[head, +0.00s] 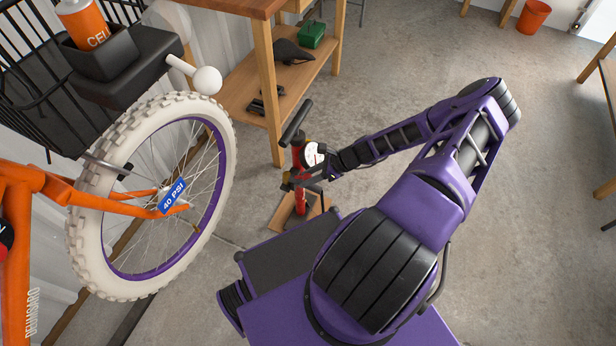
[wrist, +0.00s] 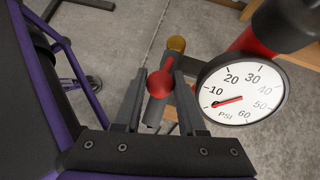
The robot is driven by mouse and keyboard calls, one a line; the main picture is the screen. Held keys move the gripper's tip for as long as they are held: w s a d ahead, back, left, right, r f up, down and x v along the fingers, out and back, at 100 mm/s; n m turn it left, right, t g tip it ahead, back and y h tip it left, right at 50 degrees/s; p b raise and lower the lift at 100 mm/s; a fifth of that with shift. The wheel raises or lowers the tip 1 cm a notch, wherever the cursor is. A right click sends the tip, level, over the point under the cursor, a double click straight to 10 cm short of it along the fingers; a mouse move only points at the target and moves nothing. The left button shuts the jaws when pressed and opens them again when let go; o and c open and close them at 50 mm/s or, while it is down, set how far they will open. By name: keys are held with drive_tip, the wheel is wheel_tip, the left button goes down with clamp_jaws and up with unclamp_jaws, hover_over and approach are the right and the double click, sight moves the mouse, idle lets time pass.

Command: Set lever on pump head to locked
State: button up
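The floor pump (head: 299,165) stands on the floor left of my arm, with a red body, a black handle and a white gauge (wrist: 243,91). The lever (wrist: 159,84) has a red ball knob and a red stem pointing up toward the brass-coloured end of the pump head (wrist: 176,43). My gripper (wrist: 161,80) has one finger on each side of the knob. I see no clear gap, but cannot tell whether the fingers touch it. In the head view, my gripper (head: 312,179) is small beside the gauge.
An orange bicycle with a white-tyred wheel (head: 100,190) stands at left, bearing a blue "40 PSI" tag (head: 173,196). A wooden bench (head: 265,70) with a lower shelf is behind the pump.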

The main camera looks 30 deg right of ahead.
clamp_jaws()
drive_tip(key=shift+s+d+f+t+y, duration=0.1)
drive_tip(key=shift+f+t+y, duration=0.15)
drive_tip(key=shift+t+y, duration=0.15)
drive_tip(key=o, duration=0.5)
unclamp_jaws()
drive_tip(key=shift+o, duration=0.2)
drive_tip(key=p+v, duration=0.2)
drive_tip(key=v, duration=1.5)
drive_tip(key=shift+d, duration=0.15)
drive_tip(key=shift+s+r, duration=0.1)
